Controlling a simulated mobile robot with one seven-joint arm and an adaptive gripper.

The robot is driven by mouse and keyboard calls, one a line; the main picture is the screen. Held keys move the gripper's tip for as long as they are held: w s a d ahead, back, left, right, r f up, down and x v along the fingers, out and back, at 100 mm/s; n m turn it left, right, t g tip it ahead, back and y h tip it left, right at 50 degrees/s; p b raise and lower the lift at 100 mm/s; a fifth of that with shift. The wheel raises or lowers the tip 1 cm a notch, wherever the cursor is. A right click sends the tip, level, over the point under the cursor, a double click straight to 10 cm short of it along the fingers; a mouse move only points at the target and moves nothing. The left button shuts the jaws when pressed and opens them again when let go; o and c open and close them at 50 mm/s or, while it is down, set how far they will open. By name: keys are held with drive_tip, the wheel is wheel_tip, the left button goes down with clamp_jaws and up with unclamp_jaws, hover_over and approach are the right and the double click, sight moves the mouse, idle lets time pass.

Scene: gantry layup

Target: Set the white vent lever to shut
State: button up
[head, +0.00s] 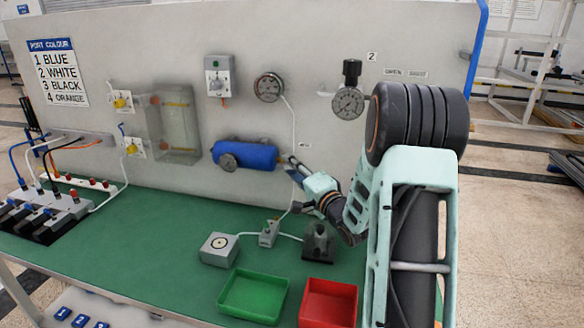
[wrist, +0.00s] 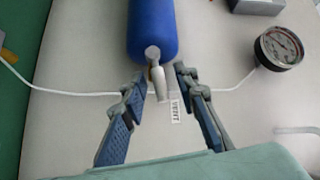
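The white vent lever (wrist: 158,82) sticks out from the end of a blue cylinder (wrist: 152,30) on the panel. A small label (wrist: 175,109), seemingly reading VENT, is on the panel beside the lever. My gripper (wrist: 161,73) is open, with one finger on each side of the lever and a gap visible on both sides. In the head view my gripper (head: 296,170) is at the right end of the blue cylinder (head: 246,155). The lever is too small there to tell its position.
Gauges (head: 270,87) and (head: 348,102) are on the panel (head: 190,35), and a white tube runs behind my fingers. Below, the green bench (head: 150,235) holds a grey box (head: 219,249), a green tray (head: 232,309) and a red tray (head: 310,320).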

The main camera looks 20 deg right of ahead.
drive_tip(key=shift+c, duration=0.6)
clamp_jaws()
